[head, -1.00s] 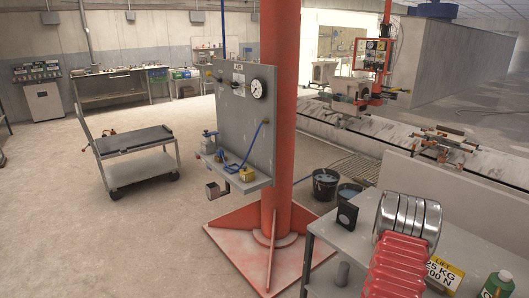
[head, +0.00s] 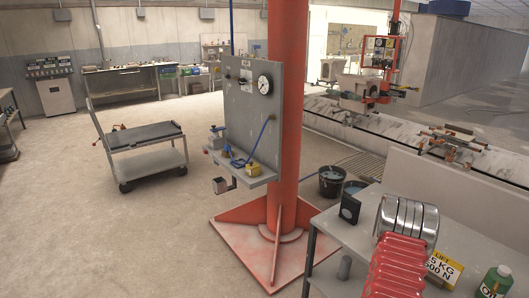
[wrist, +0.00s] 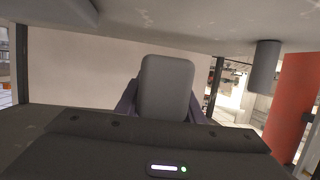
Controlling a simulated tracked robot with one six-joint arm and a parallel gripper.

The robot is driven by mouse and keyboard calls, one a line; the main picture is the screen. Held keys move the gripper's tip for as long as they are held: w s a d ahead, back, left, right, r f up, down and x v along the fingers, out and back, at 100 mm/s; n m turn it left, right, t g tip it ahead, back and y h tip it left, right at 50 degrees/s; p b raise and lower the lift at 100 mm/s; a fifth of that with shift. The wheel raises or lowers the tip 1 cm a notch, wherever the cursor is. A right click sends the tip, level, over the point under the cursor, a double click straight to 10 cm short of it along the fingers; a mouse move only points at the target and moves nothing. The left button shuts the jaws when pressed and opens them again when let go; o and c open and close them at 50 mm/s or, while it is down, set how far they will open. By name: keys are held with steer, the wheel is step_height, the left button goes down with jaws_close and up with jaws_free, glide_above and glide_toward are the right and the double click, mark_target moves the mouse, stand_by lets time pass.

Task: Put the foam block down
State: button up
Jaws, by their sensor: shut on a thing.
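In the wrist view a grey block with rounded corners (wrist: 167,90), which I take to be the foam block, sits upright in the middle of the picture. My gripper (wrist: 166,103) is shut on it, with dark fingers showing at its left and right sides. The block's lower end is hidden behind the dark gripper body. I cannot tell whether the block touches any surface.
A grey bench (head: 335,222) at lower right carries a red ribbed part (head: 398,268), silver rings and a green bottle (head: 496,282). A red column (head: 288,130) with a gauge panel stands mid-picture. A cart (head: 147,158) stands left; floor around it is clear.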

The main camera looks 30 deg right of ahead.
steer(key=w+a+r+n+t+y, duration=0.3)
steer(key=w+a+r+n+t, duration=0.15)
steer(key=w+a, duration=0.65)
steer(key=w+a+r+n+t+y, duration=0.35)
steer(key=w+a+r, duration=0.25)
steer(key=w+a, duration=0.45)
steer(key=w+a+r+n+y, duration=0.2)
steer(key=w+a+r, duration=0.1)
steer(key=a, duration=0.6)
steer(key=w+a+r+n+t+y, duration=0.1)
steer(key=w+a+r+n+y, duration=0.1)
steer(key=a+r, duration=0.4)
steer(key=w+a+r+n+t+y, duration=0.1)
steer(key=w+a+r, duration=0.4)
steer(key=a, duration=0.8)
steer(key=shift+w+a+n+y, duration=0.4)
steer(key=shift+w+n+y, duration=0.3)
steer(key=shift+y, duration=0.55)
steer(key=shift+s+f, duration=0.1)
steer(key=shift+s, duration=0.05)
steer(key=s+f, duration=0.5)
steer(key=f, duration=0.1)
steer(key=shift+f, duration=0.1)
